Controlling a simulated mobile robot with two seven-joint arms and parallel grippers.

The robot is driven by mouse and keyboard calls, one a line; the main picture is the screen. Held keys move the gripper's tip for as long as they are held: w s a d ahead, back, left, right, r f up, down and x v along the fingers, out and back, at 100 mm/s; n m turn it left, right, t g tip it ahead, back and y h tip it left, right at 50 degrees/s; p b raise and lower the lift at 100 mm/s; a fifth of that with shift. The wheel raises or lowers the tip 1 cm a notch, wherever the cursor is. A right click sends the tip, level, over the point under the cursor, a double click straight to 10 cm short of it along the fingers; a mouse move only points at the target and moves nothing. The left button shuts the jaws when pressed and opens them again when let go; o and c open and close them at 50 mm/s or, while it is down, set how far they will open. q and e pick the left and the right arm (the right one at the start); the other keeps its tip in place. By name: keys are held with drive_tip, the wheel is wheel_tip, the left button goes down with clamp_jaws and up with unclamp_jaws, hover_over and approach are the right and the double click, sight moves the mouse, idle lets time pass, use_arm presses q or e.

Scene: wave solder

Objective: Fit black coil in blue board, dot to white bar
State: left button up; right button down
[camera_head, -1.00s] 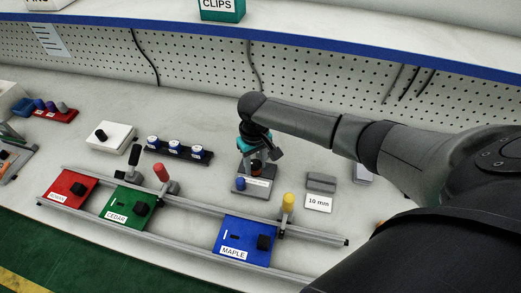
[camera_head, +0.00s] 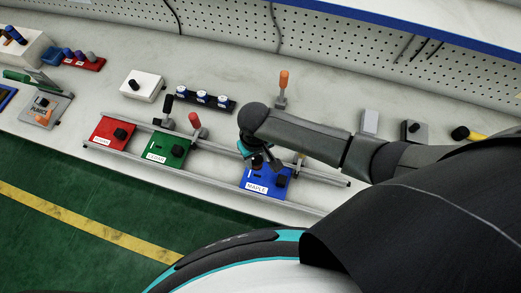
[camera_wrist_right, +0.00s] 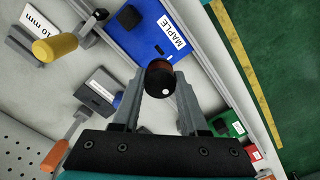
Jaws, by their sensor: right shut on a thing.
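The black coil (camera_wrist_right: 160,79) has a white dot on its top edge, toward the bottom of the right wrist view, and a brownish band on its side. My right gripper (camera_wrist_right: 159,84) is shut around it. The blue board (camera_wrist_right: 148,32), labelled MAPLE, lies on the rails beyond the coil, with a dark slot and a black block on it. In the head view my right gripper (camera_head: 257,157) is above the upper part of the blue board (camera_head: 258,194). My left gripper is out of view.
A green board (camera_head: 165,152) and a red board (camera_head: 113,133) sit left along the same rails (camera_head: 215,184). A yellow-handled clamp (camera_wrist_right: 56,46) stands beside the blue board. An orange-handled clamp (camera_head: 283,82) stands behind. A white block (camera_head: 141,86) and dark rack (camera_head: 188,98) are farther back.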

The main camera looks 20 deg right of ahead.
idle(0.3)
drive_tip(key=b, duration=0.3)
approach(257, 172)
drive_tip(key=shift+s+a+f, duration=0.15)
drive_tip(key=shift+s+f, duration=0.25)
drive_tip(key=shift+s, duration=0.25)
drive_tip(key=shift+f, duration=0.15)
drive_tip(key=shift+f+b, duration=1.05)
drive_tip(key=shift+f, duration=0.5)
drive_tip(key=shift+f+b, duration=0.55)
drive_tip(key=shift+f, duration=0.3)
idle(0.7)
drive_tip(key=shift+c, duration=1.8)
unclamp_jaws()
